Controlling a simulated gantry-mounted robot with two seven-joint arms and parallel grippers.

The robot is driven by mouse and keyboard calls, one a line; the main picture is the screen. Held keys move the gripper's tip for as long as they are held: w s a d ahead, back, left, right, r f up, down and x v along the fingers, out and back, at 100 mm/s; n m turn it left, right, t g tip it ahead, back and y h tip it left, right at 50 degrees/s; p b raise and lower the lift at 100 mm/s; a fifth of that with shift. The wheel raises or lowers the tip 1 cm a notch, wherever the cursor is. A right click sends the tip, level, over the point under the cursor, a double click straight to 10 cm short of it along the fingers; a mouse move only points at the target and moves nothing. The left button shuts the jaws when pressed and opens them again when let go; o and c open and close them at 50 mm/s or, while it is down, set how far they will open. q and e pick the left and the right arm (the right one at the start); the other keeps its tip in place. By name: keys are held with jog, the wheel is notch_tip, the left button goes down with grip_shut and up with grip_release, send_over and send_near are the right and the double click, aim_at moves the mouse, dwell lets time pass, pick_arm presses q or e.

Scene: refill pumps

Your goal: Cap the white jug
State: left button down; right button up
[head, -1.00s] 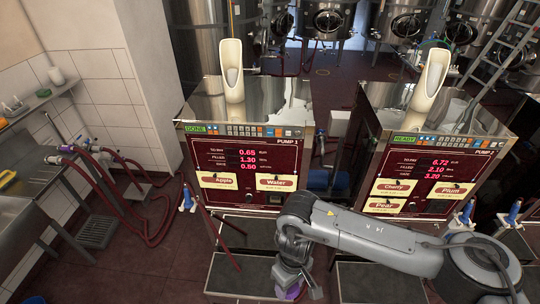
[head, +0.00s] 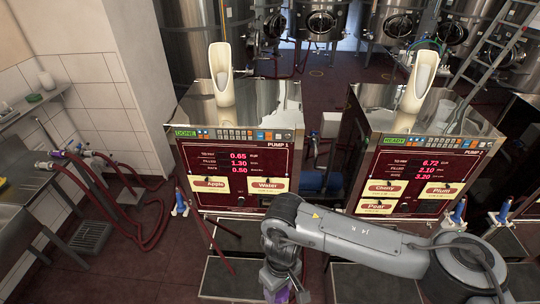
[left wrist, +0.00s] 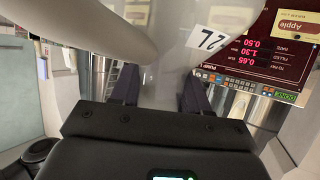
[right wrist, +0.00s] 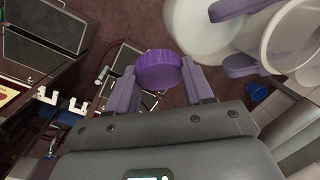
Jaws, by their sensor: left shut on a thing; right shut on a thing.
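My right gripper (right wrist: 160,82) is shut on a round purple cap (right wrist: 158,68) with a ridged rim. In the head view the right gripper (head: 278,292) is at the bottom edge, partly cut off. The white jug (left wrist: 165,60) fills the upper middle of the left wrist view, with a small label on it. My left gripper (left wrist: 160,92) is shut on the jug. The pale jug (right wrist: 195,28) also shows at the upper right of the right wrist view, close to the cap. Its mouth cannot be made out clearly. The left gripper is out of the head view.
Pump 1 (head: 237,160) stands at centre left and pump 2 (head: 420,170) at right, each with a white scoop-shaped spout on top. Dark trays (head: 365,284) sit low before them. A sink counter and red hoses (head: 130,205) are at left. A blue bucket (right wrist: 256,91) stands on the floor.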

pick_arm(q)
jog(key=shift+d+r, duration=0.25)
jog(key=shift+r, duration=0.4)
pick_arm(e)
jog(key=shift+s+a+r, duration=0.2)
jog(key=shift+s+a, duration=0.1)
jog(key=shift+a, duration=0.15)
